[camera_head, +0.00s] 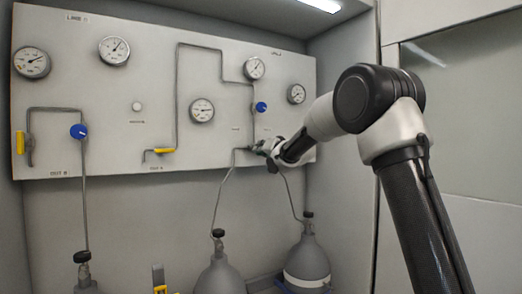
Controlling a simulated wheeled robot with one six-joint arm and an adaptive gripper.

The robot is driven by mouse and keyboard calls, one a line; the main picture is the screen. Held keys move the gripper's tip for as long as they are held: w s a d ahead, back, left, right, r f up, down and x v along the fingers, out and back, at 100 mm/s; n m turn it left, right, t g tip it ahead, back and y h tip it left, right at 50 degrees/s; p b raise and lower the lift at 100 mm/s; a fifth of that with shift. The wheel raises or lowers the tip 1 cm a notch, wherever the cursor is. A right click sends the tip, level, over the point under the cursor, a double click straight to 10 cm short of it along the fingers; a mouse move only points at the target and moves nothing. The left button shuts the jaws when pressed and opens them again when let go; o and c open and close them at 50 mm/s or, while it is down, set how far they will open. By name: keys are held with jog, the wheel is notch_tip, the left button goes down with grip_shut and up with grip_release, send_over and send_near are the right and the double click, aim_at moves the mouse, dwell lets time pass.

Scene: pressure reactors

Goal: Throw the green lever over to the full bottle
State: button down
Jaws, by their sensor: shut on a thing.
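My gripper (262,148) is at the lower right of the grey panel, where pipes from two bottles meet. It is shut at the spot of the green lever, which my gripper almost wholly hides, so its angle cannot be told. A left grey bottle (217,277) and a right grey bottle (307,266) with a pale band stand below, each with a pipe rising toward my gripper. Small gauges (202,110) and (297,94) sit left and right above it; their needles are too small to read surely, so I cannot tell which bottle is full.
The panel (110,105) also bears a blue knob (261,107) just above my gripper, another blue knob (78,132), yellow levers (20,143) and (164,150), and more gauges. A third bottle (84,275) stands at lower left. A cabinet wall bounds the right side.

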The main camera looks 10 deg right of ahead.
jog(key=n, duration=1.2)
jog(key=shift+n, duration=1.9)
jog(key=c, duration=1.5)
grip_release()
jog(key=shift+s, duration=0.1)
